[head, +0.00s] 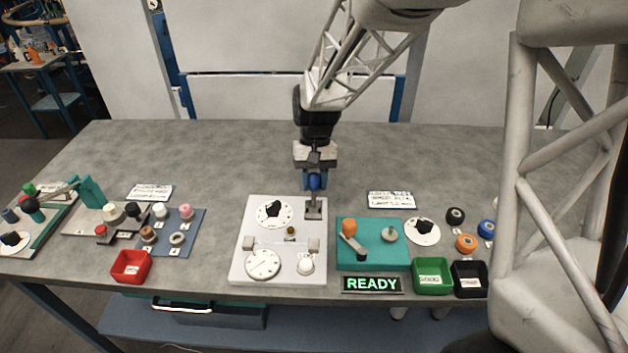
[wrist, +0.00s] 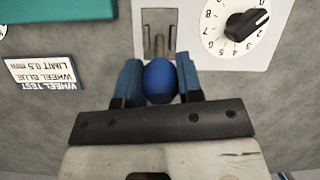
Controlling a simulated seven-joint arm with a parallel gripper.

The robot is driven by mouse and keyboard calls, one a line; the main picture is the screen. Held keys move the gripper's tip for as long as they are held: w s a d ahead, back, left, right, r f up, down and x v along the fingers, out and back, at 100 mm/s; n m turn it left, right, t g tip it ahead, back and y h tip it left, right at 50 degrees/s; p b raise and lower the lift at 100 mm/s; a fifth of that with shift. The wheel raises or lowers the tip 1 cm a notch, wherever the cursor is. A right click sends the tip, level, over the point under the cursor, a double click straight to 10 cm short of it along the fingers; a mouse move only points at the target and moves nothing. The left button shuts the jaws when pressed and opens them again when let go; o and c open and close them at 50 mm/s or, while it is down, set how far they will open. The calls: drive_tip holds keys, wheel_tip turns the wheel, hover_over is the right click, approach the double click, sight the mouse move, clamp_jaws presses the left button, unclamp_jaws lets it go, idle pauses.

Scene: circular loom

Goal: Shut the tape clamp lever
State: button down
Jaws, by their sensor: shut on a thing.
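A blue ball knob (wrist: 160,82) is held between the two blue fingers of my gripper (wrist: 160,88). In the head view the knob (head: 314,182) shows at my gripper (head: 314,177), just behind the back right corner of the white panel. A grey metal bracket (head: 313,208) with slots is fixed at that corner; in the wrist view the bracket (wrist: 158,32) lies just beyond the knob.
The white panel (head: 240,270) carries dials and small knobs. To its right is a teal box (head: 372,262) with an orange-knobbed lever (head: 349,232), a lit READY sign (head: 372,284), a green bin (head: 433,275) and a black bin (head: 468,280). The table behind is clear.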

sight(313, 206)
drive_tip(key=shift+s+r, duration=0.1)
drive_tip(key=shift+s, duration=0.05)
drive_tip(key=shift+s+r+t, duration=0.1)
drive_tip(key=shift+s+t, duration=0.55)
drive_tip(key=shift+t, duration=0.55)
drive_tip(key=shift+s+r+t, duration=0.1)
drive_tip(key=shift+s+t, duration=0.55)
drive_tip(key=shift+t, duration=0.55)
drive_tip(key=shift+s+t, duration=0.65)
drive_tip(key=shift+t, duration=0.45)
drive_tip(key=shift+s+f+t, duration=0.3)
drive_tip(key=shift+s+t, duration=0.4)
drive_tip(key=shift+t, duration=0.6)
drive_tip(key=shift+s+f, duration=0.1)
drive_tip(key=c, duration=0.8)
unclamp_jaws()
drive_tip(key=shift+v, duration=3.95)
drive_tip(key=shift+s, duration=0.1)
